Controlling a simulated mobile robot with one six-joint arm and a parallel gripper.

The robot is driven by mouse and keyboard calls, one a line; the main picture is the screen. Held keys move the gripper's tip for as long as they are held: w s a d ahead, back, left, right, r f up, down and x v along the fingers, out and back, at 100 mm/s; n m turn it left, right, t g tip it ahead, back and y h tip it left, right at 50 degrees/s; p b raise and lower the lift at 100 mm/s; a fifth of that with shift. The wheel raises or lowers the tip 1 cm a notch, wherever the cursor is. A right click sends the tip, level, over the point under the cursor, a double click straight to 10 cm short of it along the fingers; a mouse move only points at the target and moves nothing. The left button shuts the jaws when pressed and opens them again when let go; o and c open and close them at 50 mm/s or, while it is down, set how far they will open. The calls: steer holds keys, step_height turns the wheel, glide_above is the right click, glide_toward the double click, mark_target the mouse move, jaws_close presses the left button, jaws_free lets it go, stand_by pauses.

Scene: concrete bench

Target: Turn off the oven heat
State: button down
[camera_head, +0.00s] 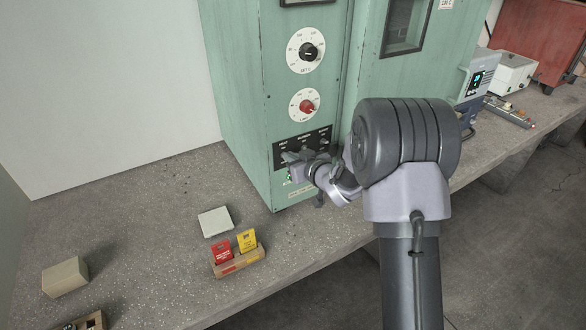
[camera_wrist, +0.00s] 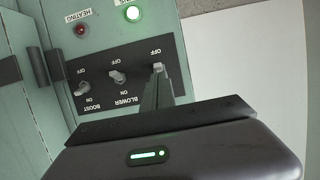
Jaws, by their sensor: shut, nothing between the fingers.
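The green oven (camera_head: 235,90) stands on the bench, with a black switch panel (camera_head: 326,138) low on its front. The wrist view shows this panel (camera_wrist: 132,55) upside down, with boost, blower and a third switch. The third switch's pale lever (camera_wrist: 158,67) sits close to its OFF mark; its name is hidden. My gripper (camera_head: 288,157) is shut and empty at the panel's left end in the head view. In the wrist view its fingertips (camera_wrist: 157,78) are right at the third lever; I cannot tell whether they touch it.
Above the panel are a red knob (camera_head: 307,106) and a black dial (camera_head: 309,52). A card holder (camera_head: 240,264), a pale block (camera_head: 215,221) and a box (camera_head: 65,277) lie on the bench.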

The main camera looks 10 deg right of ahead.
steer(key=shift+w+r+p, duration=0.2)
steer(key=shift+r+p, duration=0.6)
steer(key=shift+f, duration=0.1)
